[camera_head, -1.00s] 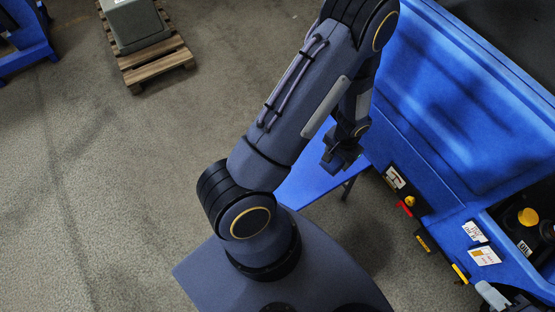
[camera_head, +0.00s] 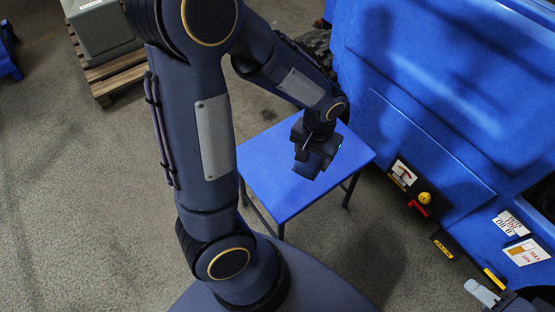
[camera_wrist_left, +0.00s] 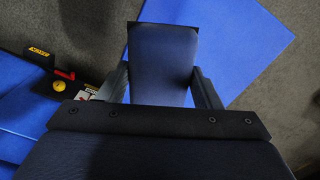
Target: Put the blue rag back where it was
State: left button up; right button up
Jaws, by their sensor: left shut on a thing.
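My left gripper (camera_head: 308,158) is above the blue table (camera_head: 268,175) in the head view, pointing down. In the left wrist view its fingers (camera_wrist_left: 165,88) are shut on a flat, dark blue piece with a black far edge, which I take for the blue rag (camera_wrist_left: 162,60). The gripper hides most of it in the head view. Whether it touches the tabletop is hard to tell. The blue tabletop also shows in the left wrist view (camera_wrist_left: 245,35).
A large blue machine (camera_head: 430,90) stands right of the table, with a yellow knob (camera_head: 424,198), a red lever (camera_head: 418,209) and labels on its side. A wooden pallet (camera_head: 103,90) with a grey block (camera_head: 100,28) lies at the upper left. The tabletop around the gripper looks bare.

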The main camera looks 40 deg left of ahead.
pick_arm(q)
jog(key=w+a+f+b, duration=0.25)
jog(key=a+f, duration=0.25)
jog(key=a, duration=0.4)
jog(key=b, duration=0.2)
send_over(277, 156)
jog(key=f, duration=0.4)
jog(key=shift+s+d+f, duration=0.1)
jog(key=shift+d, duration=0.3)
jog(key=shift+a+f, duration=0.25)
jog(key=shift+f, duration=0.05)
jog(key=shift+a+f+b, duration=0.1)
jog(key=shift+f+b, duration=0.55)
jog(key=shift+f, duration=0.9)
jog(key=shift+f, duration=0.2)
jog(key=o, duration=0.9)
jog(key=shift+o, duration=0.2)
jog(key=shift+r, duration=0.15)
